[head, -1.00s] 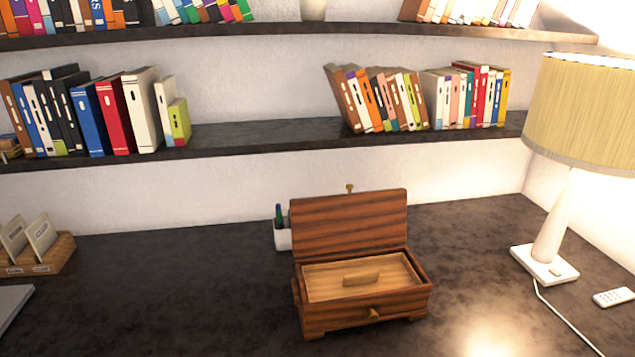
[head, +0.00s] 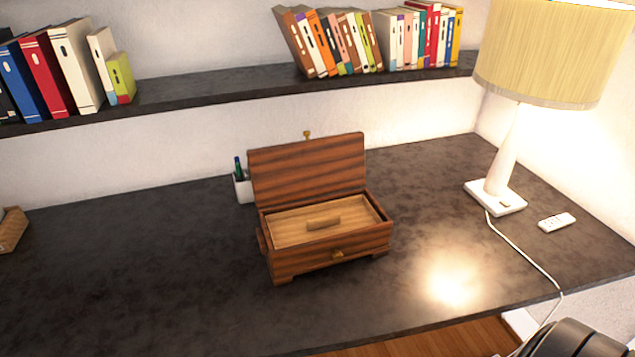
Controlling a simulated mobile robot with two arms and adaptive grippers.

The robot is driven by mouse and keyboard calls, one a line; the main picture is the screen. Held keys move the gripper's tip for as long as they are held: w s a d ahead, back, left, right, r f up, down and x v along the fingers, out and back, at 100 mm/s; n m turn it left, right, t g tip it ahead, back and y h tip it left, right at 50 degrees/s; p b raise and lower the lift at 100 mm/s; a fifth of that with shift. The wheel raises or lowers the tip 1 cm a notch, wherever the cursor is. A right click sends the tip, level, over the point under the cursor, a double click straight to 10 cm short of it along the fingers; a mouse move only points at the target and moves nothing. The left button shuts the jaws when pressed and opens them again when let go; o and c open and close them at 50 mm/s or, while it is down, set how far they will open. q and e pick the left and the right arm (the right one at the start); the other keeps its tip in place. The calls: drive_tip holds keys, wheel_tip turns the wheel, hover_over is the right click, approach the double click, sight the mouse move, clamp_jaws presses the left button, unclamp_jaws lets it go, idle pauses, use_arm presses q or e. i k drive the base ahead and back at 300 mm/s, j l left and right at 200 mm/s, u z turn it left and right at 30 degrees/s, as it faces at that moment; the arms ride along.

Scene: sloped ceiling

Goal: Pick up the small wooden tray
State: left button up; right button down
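The small wooden tray (head: 357,214) is light wood with a raised bar handle (head: 323,224) across its middle. It sits inside the top of a dark striped wooden box (head: 330,254). The box stands on the dark desk, and its hinged lid (head: 307,172) is open and upright at the back. Neither of my grippers is in view, and nothing touches the tray.
A white pen cup (head: 244,190) stands behind the box at its left. A lamp (head: 503,160), its cord and a white remote (head: 556,222) are at the right. A bookshelf (head: 200,94) runs above the desk. The desk (head: 130,270) is clear left and front of the box. A dark rounded object (head: 575,340) shows at the bottom right.

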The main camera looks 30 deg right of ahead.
sight(294, 228)
drive_tip(key=i+l+z, duration=0.15)
drive_tip(key=l+z, duration=0.25)
drive_tip(key=i+l+z, duration=0.15)
drive_tip(key=z, duration=0.25)
drive_tip(key=i, duration=0.05)
